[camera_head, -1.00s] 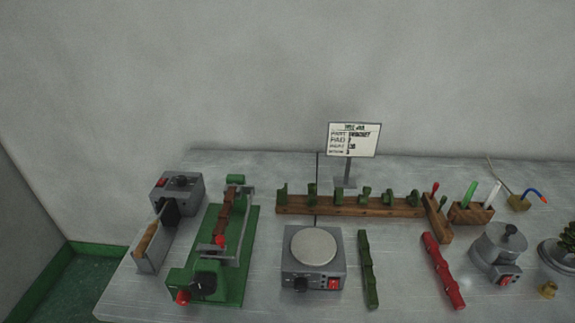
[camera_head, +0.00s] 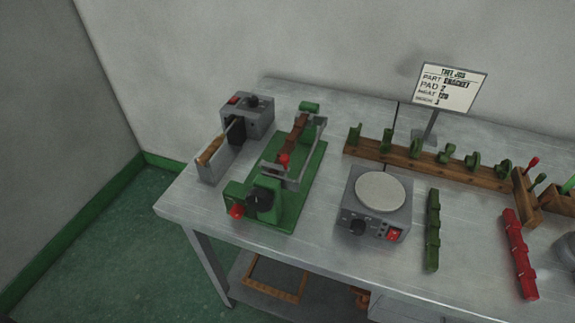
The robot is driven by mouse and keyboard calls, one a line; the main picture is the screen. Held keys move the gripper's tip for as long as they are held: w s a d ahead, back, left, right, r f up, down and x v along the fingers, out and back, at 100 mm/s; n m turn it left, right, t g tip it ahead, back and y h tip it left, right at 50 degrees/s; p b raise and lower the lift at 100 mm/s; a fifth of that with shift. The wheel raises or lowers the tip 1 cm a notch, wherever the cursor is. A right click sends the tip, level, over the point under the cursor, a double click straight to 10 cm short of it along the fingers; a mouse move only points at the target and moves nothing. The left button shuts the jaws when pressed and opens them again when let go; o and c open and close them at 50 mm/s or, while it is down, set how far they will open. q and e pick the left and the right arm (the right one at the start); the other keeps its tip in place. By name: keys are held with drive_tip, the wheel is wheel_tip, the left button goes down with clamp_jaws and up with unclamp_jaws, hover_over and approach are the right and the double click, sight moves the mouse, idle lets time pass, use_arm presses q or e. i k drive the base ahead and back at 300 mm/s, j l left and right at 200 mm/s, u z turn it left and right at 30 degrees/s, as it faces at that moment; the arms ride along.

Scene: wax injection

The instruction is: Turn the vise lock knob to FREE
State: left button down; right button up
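A green vise fixture (camera_head: 300,190) stands on the left part of the grey table in the head view. At its near end is a green block with a black knob (camera_head: 262,200) on its face and a red knob (camera_head: 237,211) low at its left. Another red knob (camera_head: 284,159) sits by the grey clamp frame, near a brown piece held along the fixture. I cannot tell which knob is the lock knob, and no FREE mark is readable. Neither of my grippers is in view.
A grey box with a wooden-handled tool (camera_head: 211,150) stands left of the vise. A hot plate (camera_head: 380,192) stands right of it, then a green strip (camera_head: 432,230) and a red strip (camera_head: 520,255). A wooden rack (camera_head: 400,154) and a sign (camera_head: 449,87) are behind. Floor is clear left of the table.

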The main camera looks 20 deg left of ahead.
sight(237, 211)
drive_tip(key=u, duration=1.05)
